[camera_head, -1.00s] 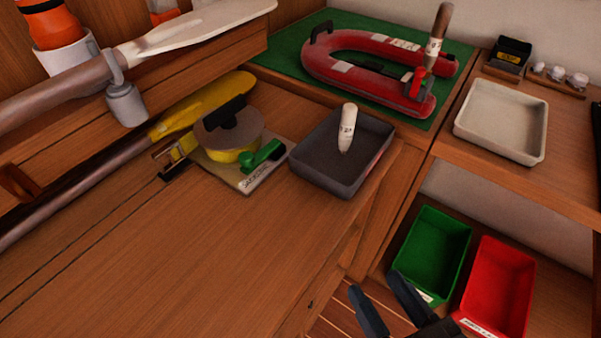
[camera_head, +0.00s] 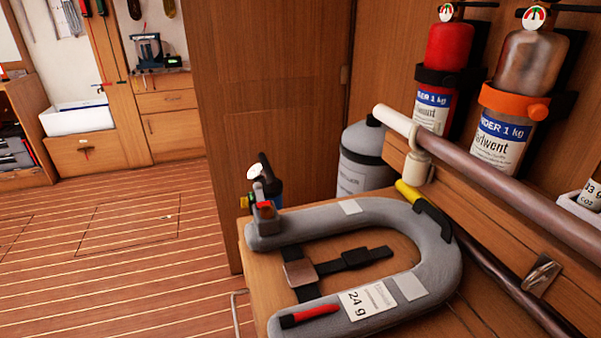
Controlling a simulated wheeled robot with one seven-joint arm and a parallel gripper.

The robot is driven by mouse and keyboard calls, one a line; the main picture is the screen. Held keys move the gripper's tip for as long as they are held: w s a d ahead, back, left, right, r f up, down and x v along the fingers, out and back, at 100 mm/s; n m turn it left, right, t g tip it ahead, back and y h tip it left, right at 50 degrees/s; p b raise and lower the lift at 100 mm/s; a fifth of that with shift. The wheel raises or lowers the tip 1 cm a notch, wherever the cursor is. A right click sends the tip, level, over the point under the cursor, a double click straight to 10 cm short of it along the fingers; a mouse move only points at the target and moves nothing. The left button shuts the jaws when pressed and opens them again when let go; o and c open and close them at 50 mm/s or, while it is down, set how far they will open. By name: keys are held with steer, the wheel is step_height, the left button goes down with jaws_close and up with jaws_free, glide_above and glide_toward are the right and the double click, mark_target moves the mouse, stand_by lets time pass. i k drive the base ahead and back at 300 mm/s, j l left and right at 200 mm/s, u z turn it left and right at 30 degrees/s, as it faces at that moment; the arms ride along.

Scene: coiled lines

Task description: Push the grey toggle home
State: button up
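I cannot make out a grey toggle for certain. A grey horseshoe-shaped inflatable vest (camera_head: 420,262) lies on a wooden bench top, with a black strap and buckle (camera_head: 345,262) across its opening. A red lever-like piece (camera_head: 308,316) lies on its near arm, beside a white label reading "24 g". A small fitting with a round gauge (camera_head: 262,197) stands at the end of its far arm; its details are too small to tell. My gripper is not in view.
A grey cylinder (camera_head: 362,160) stands behind the vest. A red extinguisher (camera_head: 446,60) and a bronze one (camera_head: 515,95) hang at right, with a long brown-and-white shaft (camera_head: 480,175) below them. Open planked floor (camera_head: 120,235) lies at left. A wooden cabinet wall (camera_head: 270,90) stands behind.

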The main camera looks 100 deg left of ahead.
mark_target(257, 187)
steer(key=u, duration=2.45)
steer(key=j+u, duration=0.75)
steer(key=i, duration=0.05)
